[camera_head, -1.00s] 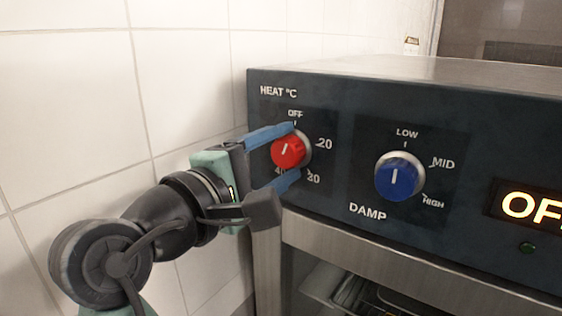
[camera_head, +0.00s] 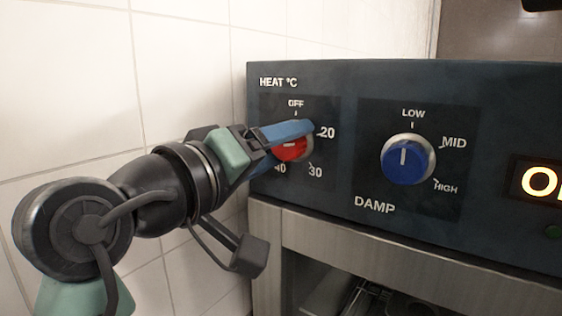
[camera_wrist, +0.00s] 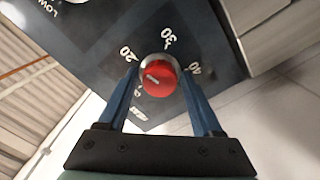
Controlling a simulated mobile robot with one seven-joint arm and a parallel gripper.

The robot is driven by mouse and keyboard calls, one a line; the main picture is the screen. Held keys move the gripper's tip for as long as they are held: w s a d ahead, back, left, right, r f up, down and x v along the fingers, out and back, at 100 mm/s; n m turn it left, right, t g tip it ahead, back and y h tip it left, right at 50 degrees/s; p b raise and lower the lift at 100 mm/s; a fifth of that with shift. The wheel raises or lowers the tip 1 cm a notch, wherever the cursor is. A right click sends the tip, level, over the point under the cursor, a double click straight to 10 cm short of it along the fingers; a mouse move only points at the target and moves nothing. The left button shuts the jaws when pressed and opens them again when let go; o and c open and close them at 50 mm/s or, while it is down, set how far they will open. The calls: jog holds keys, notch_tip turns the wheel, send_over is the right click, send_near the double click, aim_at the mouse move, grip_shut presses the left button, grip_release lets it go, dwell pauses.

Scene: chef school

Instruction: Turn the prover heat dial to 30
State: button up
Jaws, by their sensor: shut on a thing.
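The red heat dial (camera_head: 293,150) is at the left of the prover's dark front panel (camera_head: 345,215). Marks OFF, 20, 30 and 40 stand around it. My gripper (camera_head: 296,143) is shut on the dial, and one blue finger crosses over its upper part in the head view, hiding its pointer line. The wrist view shows the red dial (camera_wrist: 158,80) between my two blue fingers (camera_wrist: 159,77). There its white line points to the picture's left, roughly between OFF and 20.
The blue damp dial (camera_head: 407,160) is to the right, its line near LOW. A lit display (camera_head: 540,182) is at the right edge. A white tiled wall (camera_head: 180,70) is to the left. The glass-fronted cabinet is below.

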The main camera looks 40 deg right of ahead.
jog(key=m+b, duration=0.4)
jog(key=m, duration=0.2)
jog(key=shift+f, duration=0.15)
jog(key=m+b, duration=0.3)
jog(key=m, duration=0.3)
jog(key=shift+w, duration=0.1)
jog(key=shift+r+m, duration=0.2)
jog(key=shift+m, duration=0.1)
jog(key=o, duration=1.1)
jog(key=shift+o, duration=0.2)
jog(key=shift+a, duration=0.1)
jog(key=b+v, duration=0.3)
jog(key=v, duration=1)
